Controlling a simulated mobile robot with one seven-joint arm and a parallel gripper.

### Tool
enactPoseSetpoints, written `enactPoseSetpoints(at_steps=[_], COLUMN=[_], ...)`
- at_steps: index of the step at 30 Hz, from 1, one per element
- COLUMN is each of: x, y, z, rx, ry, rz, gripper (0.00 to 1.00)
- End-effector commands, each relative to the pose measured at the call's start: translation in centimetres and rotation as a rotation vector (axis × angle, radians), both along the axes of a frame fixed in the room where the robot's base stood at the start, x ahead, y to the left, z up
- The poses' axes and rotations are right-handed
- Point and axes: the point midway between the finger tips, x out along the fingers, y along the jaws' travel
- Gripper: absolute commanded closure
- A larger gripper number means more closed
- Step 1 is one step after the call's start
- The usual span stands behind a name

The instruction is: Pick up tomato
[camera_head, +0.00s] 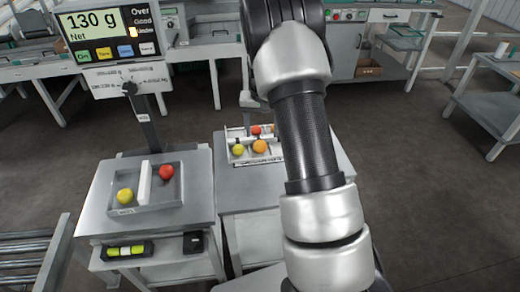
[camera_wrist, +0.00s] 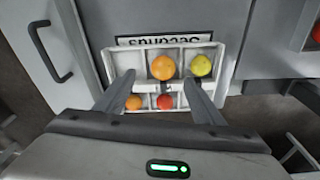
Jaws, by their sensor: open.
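In the wrist view my gripper (camera_wrist: 159,77) is open and empty, its two fingers reaching over a white divided tray (camera_wrist: 232,68). An orange tomato (camera_wrist: 163,67) and a yellow tomato (camera_wrist: 202,66) sit in the tray's far cells. A smaller orange tomato (camera_wrist: 133,103) and a red tomato (camera_wrist: 165,102) sit in the near cells, between the fingers. In the head view the same tray (camera_head: 234,159) holds yellow (camera_head: 238,150), orange (camera_head: 260,146) and red (camera_head: 256,130) tomatoes; my arm hides part of it and the gripper.
A grey two-part pan (camera_head: 150,208) on the left bench holds a yellow tomato (camera_head: 125,196) and a red tomato (camera_head: 166,172). Behind it a display (camera_head: 108,35) reads 130 g. A "Seconds" label (camera_wrist: 165,40) lies by the tray.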

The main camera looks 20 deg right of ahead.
Motion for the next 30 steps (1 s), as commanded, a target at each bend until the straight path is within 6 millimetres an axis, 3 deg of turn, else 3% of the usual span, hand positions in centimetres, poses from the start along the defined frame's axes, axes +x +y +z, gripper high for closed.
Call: enactPoseSetpoints(at_steps=[8,16,24,30], x=[0.3,0.9,1.0,1.0], y=[0.1,0.3,0.3,0.3], z=[-1.8,-5.6,-6.0,-6.0], rx=[0.001,0.0,0.0,0.0], ry=[0.0,0.0,-0.001,-0.001], rz=[0.001,0.0,0.001,0.001], gripper=[0.38,0.38,0.38,0.7])
